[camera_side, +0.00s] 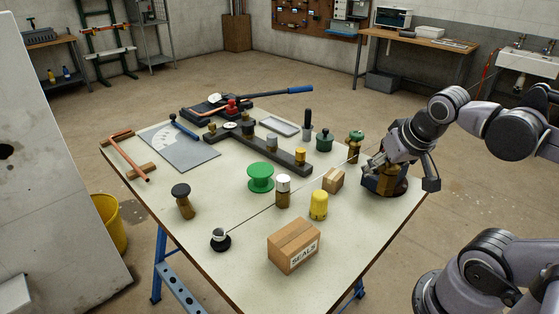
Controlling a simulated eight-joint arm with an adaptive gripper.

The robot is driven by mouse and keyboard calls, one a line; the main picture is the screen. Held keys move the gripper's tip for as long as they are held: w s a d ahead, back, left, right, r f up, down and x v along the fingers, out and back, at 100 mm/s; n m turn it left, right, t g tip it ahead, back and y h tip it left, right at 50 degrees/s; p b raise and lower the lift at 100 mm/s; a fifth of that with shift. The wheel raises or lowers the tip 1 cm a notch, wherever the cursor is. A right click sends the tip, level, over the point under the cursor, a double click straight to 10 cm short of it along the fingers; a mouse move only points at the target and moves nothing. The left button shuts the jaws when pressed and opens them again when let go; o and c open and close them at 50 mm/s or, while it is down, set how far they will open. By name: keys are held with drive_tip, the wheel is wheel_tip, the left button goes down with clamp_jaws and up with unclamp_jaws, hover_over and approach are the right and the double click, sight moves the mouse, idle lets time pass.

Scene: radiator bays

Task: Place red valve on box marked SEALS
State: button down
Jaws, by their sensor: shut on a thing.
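The box marked SEALS (293,246) is a brown carton near the front of the table, its label facing right. My gripper (386,180) is at the table's right edge, pointing down, well right of and behind the box. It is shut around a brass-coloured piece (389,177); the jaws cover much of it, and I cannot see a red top. A small red part (232,106) shows at the back left, by the black tool with the blue handle; I cannot tell whether it is a valve.
A green-topped brass piece (355,147) stands behind my gripper. A thin dark line crosses the table from a black-and-white knob (220,239).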

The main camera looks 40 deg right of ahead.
drive_tip(key=w+a+r+n+y, duration=0.4)
drive_tip(key=w+a+n, duration=0.2)
drive_tip(key=a+n, duration=0.1)
hover_over(286, 231)
drive_tip(key=shift+n, duration=0.4)
wheel_tip(286, 231, down, 7)
drive_tip(key=shift+r, duration=0.2)
drive_tip(key=shift+f, duration=2.05)
drive_tip(key=c, duration=0.6)
unclamp_jaws()
drive_tip(key=shift+f, duration=0.15)
drive_tip(key=shift+r, duration=0.2)
drive_tip(key=v, duration=1.2)
drive_tip(key=shift+s+f, duration=0.15)
drive_tip(key=shift+s, duration=0.15)
